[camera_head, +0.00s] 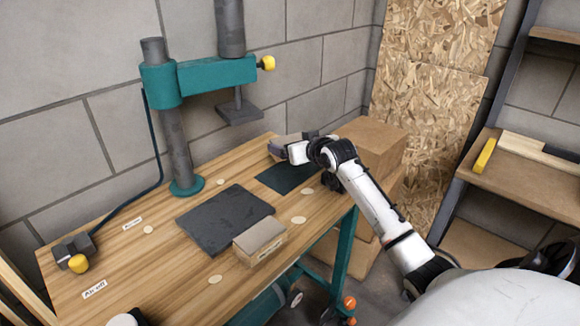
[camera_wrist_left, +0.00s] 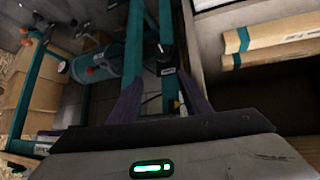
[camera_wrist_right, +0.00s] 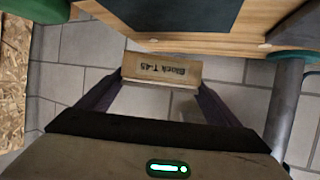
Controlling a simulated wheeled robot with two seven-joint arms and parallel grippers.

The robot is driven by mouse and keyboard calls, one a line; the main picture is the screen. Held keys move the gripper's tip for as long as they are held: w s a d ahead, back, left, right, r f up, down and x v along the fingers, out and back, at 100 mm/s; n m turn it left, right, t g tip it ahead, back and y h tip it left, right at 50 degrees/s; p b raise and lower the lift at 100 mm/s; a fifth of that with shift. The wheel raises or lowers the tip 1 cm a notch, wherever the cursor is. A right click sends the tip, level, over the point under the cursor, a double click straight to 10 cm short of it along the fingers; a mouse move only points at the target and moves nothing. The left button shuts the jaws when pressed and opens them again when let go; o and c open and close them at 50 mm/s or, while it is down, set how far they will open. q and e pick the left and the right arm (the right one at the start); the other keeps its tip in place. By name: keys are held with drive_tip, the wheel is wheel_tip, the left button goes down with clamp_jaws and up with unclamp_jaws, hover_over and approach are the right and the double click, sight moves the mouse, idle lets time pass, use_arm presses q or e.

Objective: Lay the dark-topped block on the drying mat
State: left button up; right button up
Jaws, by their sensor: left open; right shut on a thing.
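My right gripper (camera_head: 299,148) is shut on a block (camera_head: 281,145), held near the back of the workbench. In the right wrist view the block (camera_wrist_right: 161,70) shows a pale side labelled "Block T-45" between the fingers; its top looks greyish in the head view. A second block (camera_head: 260,236) with a brownish top sits near the bench's front edge. My left gripper (camera_wrist_left: 162,95) is open and empty.
A teal press (camera_head: 215,75) on a post stands at the back of the wooden workbench (camera_head: 130,270). A small dark device with a yellow knob (camera_head: 78,262) is at the left. Cardboard boxes (camera_head: 372,145) stand behind my right arm, with a shelf (camera_head: 520,170) farther right.

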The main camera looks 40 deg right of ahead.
drive_tip(key=shift+f, duration=3.2)
drive_tip(key=shift+f, duration=0.2)
drive_tip(key=o, duration=1.1)
drive_tip(key=shift+a, duration=0.1)
